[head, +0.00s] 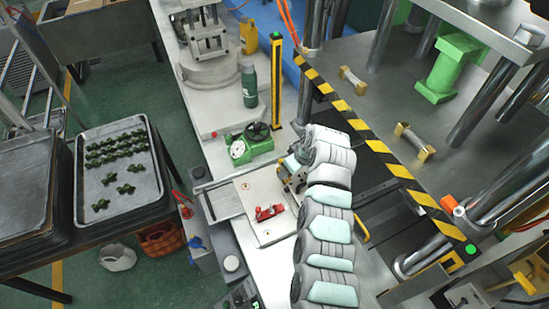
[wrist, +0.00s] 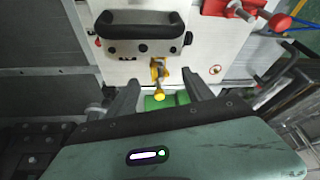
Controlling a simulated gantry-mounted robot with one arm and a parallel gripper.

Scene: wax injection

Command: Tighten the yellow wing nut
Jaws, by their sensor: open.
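In the wrist view, a yellow wing nut (wrist: 158,72) sits below a black handle (wrist: 140,24) on a pale plate. My gripper (wrist: 163,80) is open, with one dark finger on each side of the wing nut. I see a gap between the wing nut and each finger, so it is not gripped. A green part (wrist: 165,101) shows just below it, partly hidden by the gripper body. In the head view, my gripper (head: 287,178) is over the pale machine top, and my arm hides the wing nut.
A red clamp (head: 268,212) lies on the pale plate; red parts (wrist: 235,9) also show in the wrist view. A green device with a gauge (head: 250,146) and a green bottle (head: 249,86) stand further back. A striped barrier (head: 360,129) borders the press on the right.

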